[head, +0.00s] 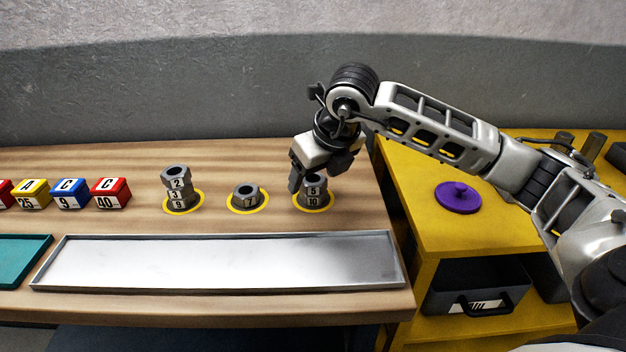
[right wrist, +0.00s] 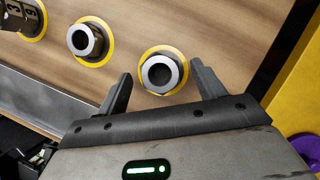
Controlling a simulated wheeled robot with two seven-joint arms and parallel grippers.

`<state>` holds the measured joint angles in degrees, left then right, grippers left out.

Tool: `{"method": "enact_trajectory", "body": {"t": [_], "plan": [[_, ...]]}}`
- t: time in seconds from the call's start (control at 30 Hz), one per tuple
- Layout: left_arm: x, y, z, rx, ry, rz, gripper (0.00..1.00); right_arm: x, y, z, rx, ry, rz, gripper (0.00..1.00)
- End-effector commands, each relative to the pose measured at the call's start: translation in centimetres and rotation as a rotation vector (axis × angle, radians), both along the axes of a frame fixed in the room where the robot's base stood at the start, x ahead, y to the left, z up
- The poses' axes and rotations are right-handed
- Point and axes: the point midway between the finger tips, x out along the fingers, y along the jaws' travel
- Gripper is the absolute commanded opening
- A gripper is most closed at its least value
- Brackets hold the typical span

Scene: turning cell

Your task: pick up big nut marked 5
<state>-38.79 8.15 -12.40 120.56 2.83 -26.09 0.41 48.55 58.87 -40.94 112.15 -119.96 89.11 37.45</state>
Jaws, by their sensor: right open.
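The big nut marked 5 (head: 314,189) is grey and sits on top of a nut marked 10 (head: 314,202), on the yellow ring at the right of the bench. My right gripper (head: 318,180) is right above and around this stack in the head view. In the right wrist view the top nut (right wrist: 161,74) lies just beyond the space between the two open fingertips of my right gripper (right wrist: 160,82). The gripper holds nothing. My left gripper is in neither view.
A nut marked 7 (head: 246,197) and a stack marked 2, 3, 9 (head: 178,190) stand to the left. A metal tray (head: 215,286) lies in front. Coloured lettered blocks (head: 69,194) are at far left. A yellow cabinet (head: 415,220) with a purple lid (head: 459,198) stands right.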

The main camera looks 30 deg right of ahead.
Motion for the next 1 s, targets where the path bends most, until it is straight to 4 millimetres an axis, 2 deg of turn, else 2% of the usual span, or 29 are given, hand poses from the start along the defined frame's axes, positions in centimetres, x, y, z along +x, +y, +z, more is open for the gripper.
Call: {"method": "enact_trajectory", "body": {"t": [0.27, 0.4, 0.47, 0.83, 1.0], "plan": [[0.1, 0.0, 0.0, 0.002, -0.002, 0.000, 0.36, 0.2, 0.0, -0.4, 0.000, -0.001, 0.000, 0.68], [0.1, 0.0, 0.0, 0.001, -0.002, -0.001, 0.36, 0.2, 0.0, -0.3, 0.000, -0.001, 0.000, 0.29], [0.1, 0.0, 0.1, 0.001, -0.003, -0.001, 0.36, 0.2, 0.0, -0.3, 0.000, -0.001, 0.000, 0.14], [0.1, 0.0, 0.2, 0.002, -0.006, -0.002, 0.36, 0.2, 0.0, -0.1, 0.000, -0.003, 0.000, 0.14], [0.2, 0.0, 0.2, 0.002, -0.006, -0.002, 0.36, 0.3, 0.0, 0.9, 0.002, -0.006, -0.001, 0.14]]}}
